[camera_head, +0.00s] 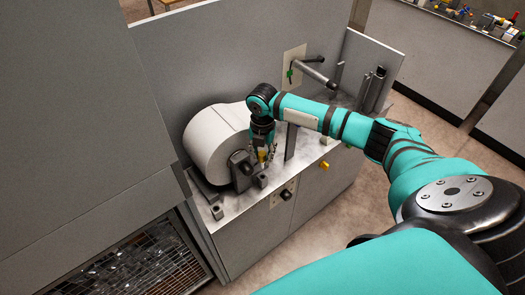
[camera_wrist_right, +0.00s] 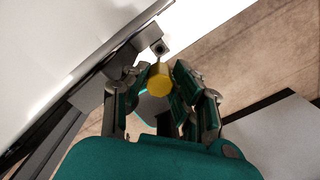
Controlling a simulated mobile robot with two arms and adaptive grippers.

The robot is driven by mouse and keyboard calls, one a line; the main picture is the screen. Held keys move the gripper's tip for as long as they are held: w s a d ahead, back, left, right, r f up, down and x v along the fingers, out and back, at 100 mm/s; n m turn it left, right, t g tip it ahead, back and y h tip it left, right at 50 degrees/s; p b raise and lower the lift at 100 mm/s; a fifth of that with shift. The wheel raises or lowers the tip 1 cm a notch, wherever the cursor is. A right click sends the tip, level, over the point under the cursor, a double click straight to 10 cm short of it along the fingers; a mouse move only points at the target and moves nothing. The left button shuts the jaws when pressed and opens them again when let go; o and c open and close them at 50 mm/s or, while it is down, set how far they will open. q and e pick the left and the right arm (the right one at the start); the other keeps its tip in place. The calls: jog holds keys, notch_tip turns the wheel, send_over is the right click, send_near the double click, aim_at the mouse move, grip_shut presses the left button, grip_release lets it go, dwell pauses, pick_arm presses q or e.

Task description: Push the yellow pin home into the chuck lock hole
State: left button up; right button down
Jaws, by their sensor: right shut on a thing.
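The yellow pin (camera_head: 262,155) is between the fingers of my right gripper (camera_head: 263,153), which points down beside the dark chuck (camera_head: 241,170) at the end of the white roll. In the right wrist view the pin's round yellow end (camera_wrist_right: 159,83) faces the camera, with the fingers of my right gripper (camera_wrist_right: 160,95) closed around its sides. The pin's lower end is hidden. A small block with a dark opening (camera_wrist_right: 159,47) lies just beyond the pin in that view. I cannot tell whether the pin is in the lock hole. My left gripper is in neither view.
The white roll (camera_head: 212,145) lies on the grey machine bench (camera_head: 228,208) against a tall panel. A dark upright plate (camera_head: 290,142) stands right of my gripper. A metal bar (camera_head: 316,74) sticks out of the panel. A yellow knob (camera_head: 324,166) is on the front.

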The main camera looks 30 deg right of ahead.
aim_at(263, 163)
jog(key=shift+f+b, duration=0.9)
jog(key=shift+f, duration=1.1)
jog(key=shift+p, duration=0.85)
jog(key=shift+f+b, duration=0.9)
jog(key=shift+f, duration=0.45)
jog(key=shift+r, duration=0.1)
jog(key=shift+r+p, duration=0.95)
jog(key=shift+p, duration=0.1)
jog(key=shift+p, duration=0.5)
dwell(1.2)
jog(key=shift+f+b, duration=0.5)
jog(key=shift+f, duration=0.3)
